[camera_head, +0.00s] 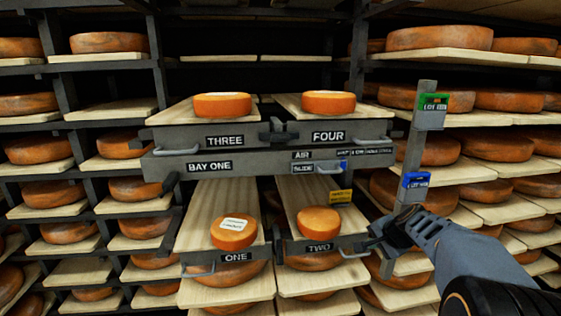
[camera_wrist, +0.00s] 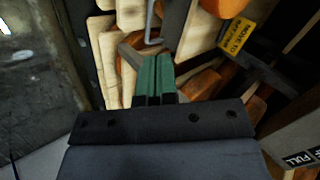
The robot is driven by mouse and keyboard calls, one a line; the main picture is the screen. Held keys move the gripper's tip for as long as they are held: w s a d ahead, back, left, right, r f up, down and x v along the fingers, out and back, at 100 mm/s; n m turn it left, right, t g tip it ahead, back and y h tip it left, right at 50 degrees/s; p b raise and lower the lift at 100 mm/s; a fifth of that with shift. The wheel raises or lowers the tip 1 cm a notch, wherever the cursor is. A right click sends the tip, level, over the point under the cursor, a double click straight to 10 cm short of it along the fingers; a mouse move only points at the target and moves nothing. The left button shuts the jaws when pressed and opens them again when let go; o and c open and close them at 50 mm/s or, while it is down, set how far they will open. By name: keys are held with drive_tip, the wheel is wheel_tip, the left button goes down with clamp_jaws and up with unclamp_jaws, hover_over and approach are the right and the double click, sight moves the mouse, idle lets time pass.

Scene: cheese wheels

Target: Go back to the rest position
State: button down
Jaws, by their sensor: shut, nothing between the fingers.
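My gripper (camera_head: 376,240) is at the right end of the front marked TWO (camera_head: 319,247) in the head view. In the wrist view its green fingers (camera_wrist: 153,78) are together, with nothing between them. A metal handle (camera_wrist: 153,25) shows just beyond the fingertips; I cannot tell whether they touch it. Board TWO holds an orange cheese wheel (camera_head: 319,221). Board ONE (camera_head: 203,208), to its left, holds a wheel with a white label (camera_head: 234,233).
Boards THREE and FOUR above hold a labelled wheel (camera_head: 223,106) and a plain wheel (camera_head: 328,103). A grey upright post (camera_head: 413,145) with green and blue tags stands close to my arm. Shelves of cheese wheels (camera_head: 40,147) surround the bay.

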drive_tip(key=s+a+r+n+g+p, duration=0.1)
drive_tip(key=s+a+r+n+p, duration=0.3)
drive_tip(key=s, duration=0.3)
drive_tip(key=s+a+r+n+g+h+p, duration=0.1)
drive_tip(key=s+a+r+n+p, duration=0.2)
drive_tip(key=s, duration=0.5)
drive_tip(key=s+a+r+n+g+h+p, duration=0.1)
drive_tip(key=s+a+r+n+g+p, duration=0.1)
drive_tip(key=s+a+r+n+p, duration=0.2)
drive_tip(key=shift+s+a+r+n+p, duration=0.35)
drive_tip(key=shift+s+r+n+p, duration=0.25)
drive_tip(key=shift+s+r+p, duration=1.35)
drive_tip(key=c, duration=1.8)
unclamp_jaws()
drive_tip(key=shift+w, duration=0.25)
drive_tip(key=shift+c, duration=0.2)
